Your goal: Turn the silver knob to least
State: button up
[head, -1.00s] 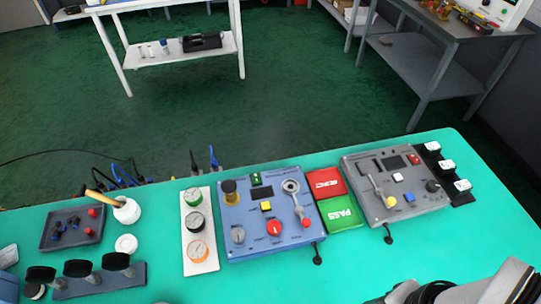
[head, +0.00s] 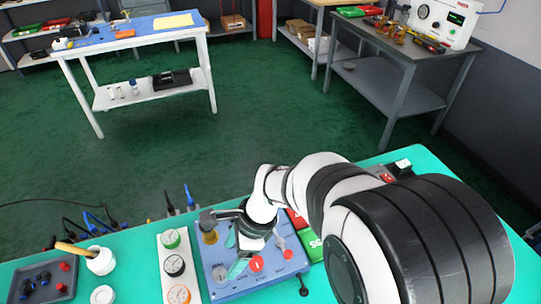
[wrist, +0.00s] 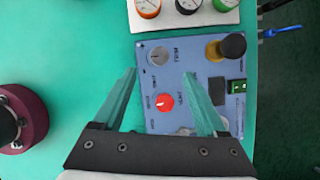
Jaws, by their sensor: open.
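The silver knob (wrist: 157,56) sits on the blue panel (wrist: 190,50), at its top left in the wrist view. It also shows in the head view (head: 219,273), left of my gripper. My gripper (wrist: 160,75) is open and empty over the panel. In the wrist view its two fingertips lie either side of a spot just below the silver knob, with the red knob (wrist: 165,102) between the fingers. In the head view my gripper (head: 234,256) hangs over the panel's left half. Contact with the panel cannot be told.
A white plate (head: 164,260) with round gauges lies beside the panel. A black-topped yellow knob (wrist: 215,50) and a small display (wrist: 216,90) are also on the panel. A dark tray (head: 60,270) and white jar (head: 101,260) stand left. My arm hides the bench's right side.

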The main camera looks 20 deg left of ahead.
aim_at(221, 274)
jog(key=x, duration=0.8)
jog(key=shift+s+f, duration=0.1)
jog(key=shift+f, duration=0.1)
grip_shut()
